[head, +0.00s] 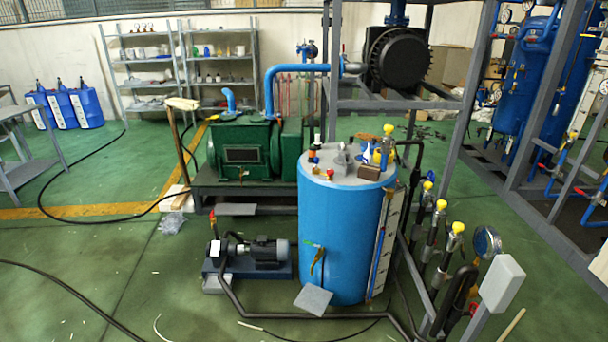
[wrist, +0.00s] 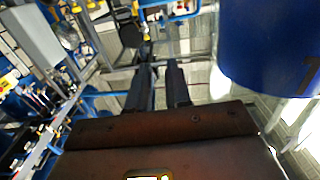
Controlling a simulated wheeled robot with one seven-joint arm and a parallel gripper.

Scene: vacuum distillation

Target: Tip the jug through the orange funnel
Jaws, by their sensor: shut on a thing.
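The blue tank (head: 343,235) stands upright in the head view, with several small items on its grey lid. A small orange piece (head: 313,156) near the lid's left edge may be the orange funnel; its shape is too small to tell. My gripper (wrist: 160,75) shows only in the wrist view, with two dark fingers reaching up from a brown body. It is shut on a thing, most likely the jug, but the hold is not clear. A large blue rounded body (wrist: 265,50) with a dark mark fills the upper right; I cannot tell whether it is jug or tank.
Pipes with yellow-capped valves (head: 456,230), a gauge (head: 487,242) and a pale box (head: 502,283) stand right of the tank. A small pump (head: 265,252) and a green machine (head: 243,150) are left. Green floor is open at the front left.

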